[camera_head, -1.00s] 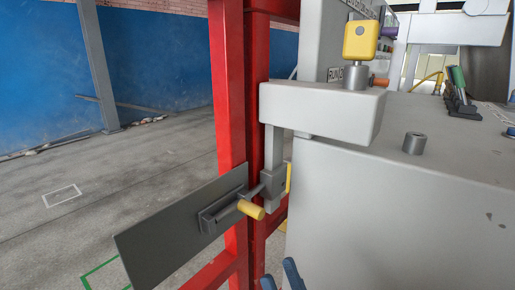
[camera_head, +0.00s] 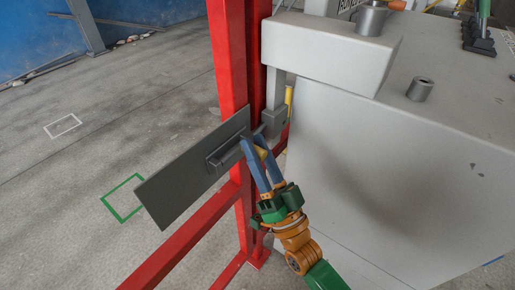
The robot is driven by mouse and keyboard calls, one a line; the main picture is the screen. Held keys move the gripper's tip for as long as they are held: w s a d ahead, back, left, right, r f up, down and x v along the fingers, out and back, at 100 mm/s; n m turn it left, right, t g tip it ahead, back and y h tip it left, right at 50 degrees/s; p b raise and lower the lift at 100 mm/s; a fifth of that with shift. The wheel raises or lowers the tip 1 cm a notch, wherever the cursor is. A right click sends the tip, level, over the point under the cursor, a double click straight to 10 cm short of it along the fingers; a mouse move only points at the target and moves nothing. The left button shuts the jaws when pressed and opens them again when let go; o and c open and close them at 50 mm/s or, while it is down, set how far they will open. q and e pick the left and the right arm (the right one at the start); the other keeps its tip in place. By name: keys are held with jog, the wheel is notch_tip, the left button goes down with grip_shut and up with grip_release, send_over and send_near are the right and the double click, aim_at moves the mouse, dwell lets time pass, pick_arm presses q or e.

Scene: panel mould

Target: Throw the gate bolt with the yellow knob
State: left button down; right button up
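The gate bolt is a grey rod on a dark grey plate (camera_head: 185,185) fixed across the red gate post (camera_head: 228,65). Its yellow knob (camera_head: 262,154) shows in part between the blue fingers of my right gripper (camera_head: 256,142). The fingers reach up from below and stand on either side of the knob. I cannot tell whether they press on it. The fingers hide part of the knob and bolt. A grey bracket (camera_head: 275,120) sits right of the bolt, beside the red post. My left gripper is not in view.
A large pale grey cabinet (camera_head: 400,180) stands close to the right of my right gripper, with an overhanging block (camera_head: 325,50) above. A red rail (camera_head: 185,245) slopes below the plate. The floor at left (camera_head: 80,200) is open.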

grip_shut()
